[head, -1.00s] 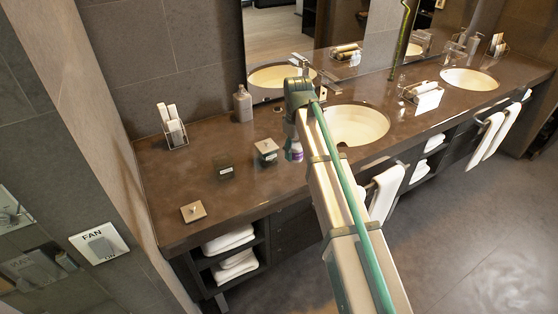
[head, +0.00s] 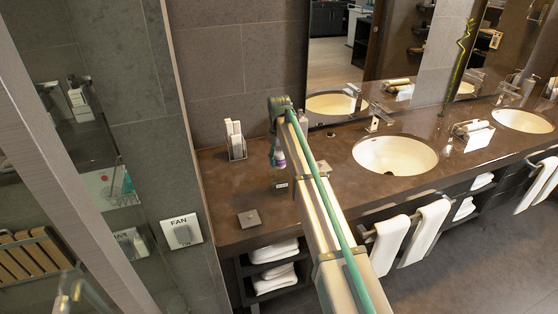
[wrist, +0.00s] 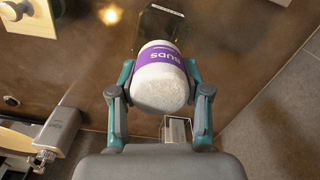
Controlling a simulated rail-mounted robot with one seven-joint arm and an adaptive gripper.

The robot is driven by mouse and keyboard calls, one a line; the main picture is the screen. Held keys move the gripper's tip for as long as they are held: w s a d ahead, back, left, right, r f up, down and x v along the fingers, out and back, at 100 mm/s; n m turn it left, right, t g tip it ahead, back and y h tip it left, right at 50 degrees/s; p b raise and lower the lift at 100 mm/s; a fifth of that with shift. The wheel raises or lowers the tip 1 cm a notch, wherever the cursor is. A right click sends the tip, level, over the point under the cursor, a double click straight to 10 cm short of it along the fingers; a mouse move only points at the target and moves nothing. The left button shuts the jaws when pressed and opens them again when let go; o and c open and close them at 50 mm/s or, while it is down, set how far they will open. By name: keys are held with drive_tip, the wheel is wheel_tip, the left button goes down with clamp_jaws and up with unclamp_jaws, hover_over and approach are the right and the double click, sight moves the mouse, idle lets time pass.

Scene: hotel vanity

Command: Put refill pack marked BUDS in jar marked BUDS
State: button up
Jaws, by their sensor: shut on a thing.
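My gripper (wrist: 160,76) is shut on the refill pack (wrist: 162,82), a white rounded pack with a purple band reading BUDS. In the head view the pack (head: 278,158) hangs below my gripper (head: 277,150), just above a dark, open-looking jar (head: 281,185). The jar's small label is too small to read. In the wrist view the dark see-through jar (wrist: 152,18) shows beyond the pack, partly hidden by it. The pack seems to be above the jar, not inside; the exact gap is unclear. A square lid with a knob (head: 249,218) lies on the counter nearby.
A second lidded jar (head: 323,167) is partly hidden behind my arm; its lid (wrist: 34,17) shows in the wrist view. A rack of white items (head: 236,142) stands at the back wall. A grey bottle (wrist: 58,130) is at the wrist view's left. The sink (head: 395,155) is right.

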sight(279, 153)
drive_tip(key=shift+f+b, duration=1.3)
drive_tip(key=shift+f, duration=1.75)
drive_tip(key=shift+s+d+f, duration=0.1)
drive_tip(key=shift+s+f, duration=0.3)
drive_tip(key=shift+f, duration=0.35)
drive_tip(key=shift+c, duration=0.3)
drive_tip(key=shift+s+f+b, duration=0.2)
drive_tip(key=shift+f+b, duration=0.1)
drive_tip(key=shift+b, duration=0.1)
drive_tip(key=shift+c, duration=1.3)
drive_tip(key=o, duration=0.6)
drive_tip(key=shift+w+f, duration=0.3)
drive_tip(key=shift+f, duration=0.05)
drive_tip(key=o, duration=1.2)
drive_tip(key=shift+w+r, duration=0.1)
drive_tip(key=shift+o, duration=0.2)
drive_tip(key=shift+w+r, duration=0.15)
drive_tip(key=shift+r, duration=0.3)
wheel_tip(279, 153, up, 11)
drive_tip(key=shift+r, duration=0.15)
